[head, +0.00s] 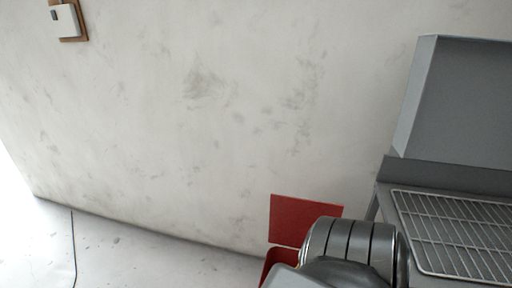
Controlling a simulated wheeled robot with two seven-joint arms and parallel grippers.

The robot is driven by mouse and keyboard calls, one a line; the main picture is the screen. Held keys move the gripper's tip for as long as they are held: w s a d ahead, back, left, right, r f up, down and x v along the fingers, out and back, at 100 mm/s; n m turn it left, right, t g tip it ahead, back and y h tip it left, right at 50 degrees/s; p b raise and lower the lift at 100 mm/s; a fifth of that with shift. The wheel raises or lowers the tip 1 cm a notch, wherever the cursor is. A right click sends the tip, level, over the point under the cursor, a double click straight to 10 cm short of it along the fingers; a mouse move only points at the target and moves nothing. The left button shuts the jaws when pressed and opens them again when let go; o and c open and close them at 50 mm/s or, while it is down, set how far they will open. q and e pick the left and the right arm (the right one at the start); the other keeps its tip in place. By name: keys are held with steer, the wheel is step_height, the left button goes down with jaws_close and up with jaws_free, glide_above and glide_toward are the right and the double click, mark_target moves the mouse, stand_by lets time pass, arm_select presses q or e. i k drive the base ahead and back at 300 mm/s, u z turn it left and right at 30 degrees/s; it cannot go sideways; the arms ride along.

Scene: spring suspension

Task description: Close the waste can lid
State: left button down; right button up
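The waste can (272,262) is red and stands low in the head view, right of centre, near the wall. Only a small part of its body shows at the bottom edge. Its flat red lid (302,218) stands raised, tilted up at the back of the can against the pale wall behind. A grey rounded arm part in front hides most of the can and the lower right of the lid. Neither gripper shows in the head view, so their fingers and distance to the lid cannot be seen.
A grey metal unit (459,95) with a wire rack (455,232) stands at the right, close to the can. A stained pale wall (230,100) fills the back. The floor (120,255) at left is clear except for a thin dark cable (74,250).

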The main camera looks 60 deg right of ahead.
mark_target(291, 219)
steer(key=i, duration=1.45)
steer(key=z, duration=3.8)
